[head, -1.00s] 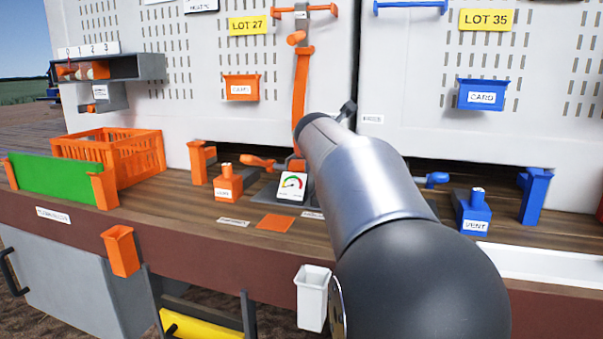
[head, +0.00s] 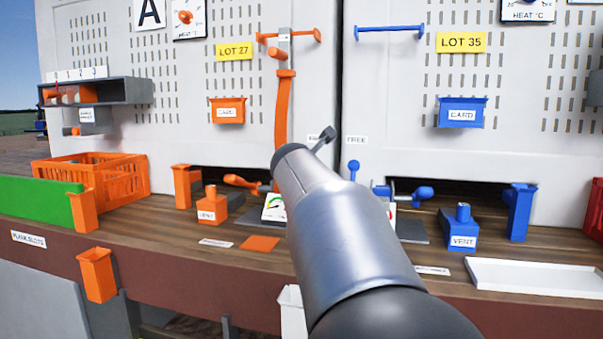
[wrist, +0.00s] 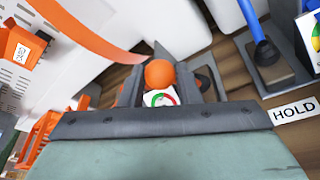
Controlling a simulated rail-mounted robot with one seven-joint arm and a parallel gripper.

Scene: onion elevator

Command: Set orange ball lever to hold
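The orange ball (wrist: 160,73) of the lever shows at the centre of the wrist view, in front of a round dial (wrist: 160,98) with a green and red arc. My gripper (wrist: 168,82) has dark fingers on either side of the ball, with gaps visible; it appears open, and I see no firm contact. A HOLD label (wrist: 295,110) lies to the right. In the head view my arm hides the gripper and the orange ball lever; only part of the orange station's dial (head: 273,207) shows. A FREE label (head: 356,140) is on the panel.
The blue ball lever (head: 353,166) stands just right of my arm. An orange vent block (head: 212,207) and orange handle (head: 243,181) are to the left, a blue vent block (head: 461,230) to the right. An orange strap (head: 282,120) hangs behind. A white tray (head: 535,277) lies front right.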

